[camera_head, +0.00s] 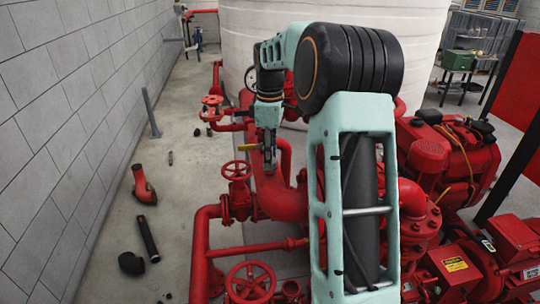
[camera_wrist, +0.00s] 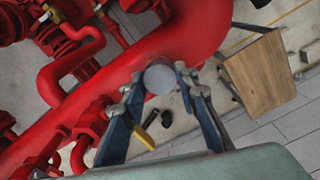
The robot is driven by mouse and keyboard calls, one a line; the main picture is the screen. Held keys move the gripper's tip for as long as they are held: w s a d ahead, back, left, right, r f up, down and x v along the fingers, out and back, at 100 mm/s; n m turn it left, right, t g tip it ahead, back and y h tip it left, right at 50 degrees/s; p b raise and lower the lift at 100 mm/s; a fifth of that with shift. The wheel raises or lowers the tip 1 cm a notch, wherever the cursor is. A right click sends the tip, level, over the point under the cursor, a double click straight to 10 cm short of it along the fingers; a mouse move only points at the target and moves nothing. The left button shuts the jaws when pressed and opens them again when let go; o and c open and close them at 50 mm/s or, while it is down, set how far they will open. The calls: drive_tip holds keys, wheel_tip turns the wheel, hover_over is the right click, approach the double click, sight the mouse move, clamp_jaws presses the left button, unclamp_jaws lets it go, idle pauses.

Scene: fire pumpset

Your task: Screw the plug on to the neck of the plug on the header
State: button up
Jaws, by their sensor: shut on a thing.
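In the wrist view, my gripper (camera_wrist: 160,80) has its two blue fingers on either side of a round, pale grey plug (camera_wrist: 160,76) and is shut on it. The plug is at the edge of the thick red header pipe (camera_wrist: 192,38) in this view. I cannot tell whether it touches the neck, which is hidden behind it. In the head view, my gripper (camera_head: 270,165) points down at the red header (camera_head: 282,200), and the plug is not clearly visible there. A small yellow piece (camera_wrist: 144,138) shows beside the left finger.
Red handwheel valves (camera_head: 237,170) and branch pipes crowd around the header. A grey block wall (camera_head: 75,90) stands at left. Loose fittings, including a red elbow (camera_head: 143,185) and a dark pipe (camera_head: 148,238), lie on the floor. A brown board (camera_wrist: 262,75) shows at right in the wrist view.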

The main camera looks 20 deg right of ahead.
drive_tip(key=shift+f, duration=0.15)
drive_tip(key=shift+m+p, duration=0.3)
drive_tip(key=shift+m, duration=0.5)
drive_tip(key=m, duration=0.3)
drive_tip(key=m+p, duration=0.1)
drive_tip(key=m, duration=0.3)
drive_tip(key=shift+m, duration=0.3)
drive_tip(key=shift+p, duration=0.3)
drive_tip(key=shift+m, duration=0.5)
drive_tip(key=m+p, duration=0.1)
drive_tip(key=m, duration=0.2)
drive_tip(key=shift+w+m, duration=0.1)
drive_tip(key=shift+m, duration=0.2)
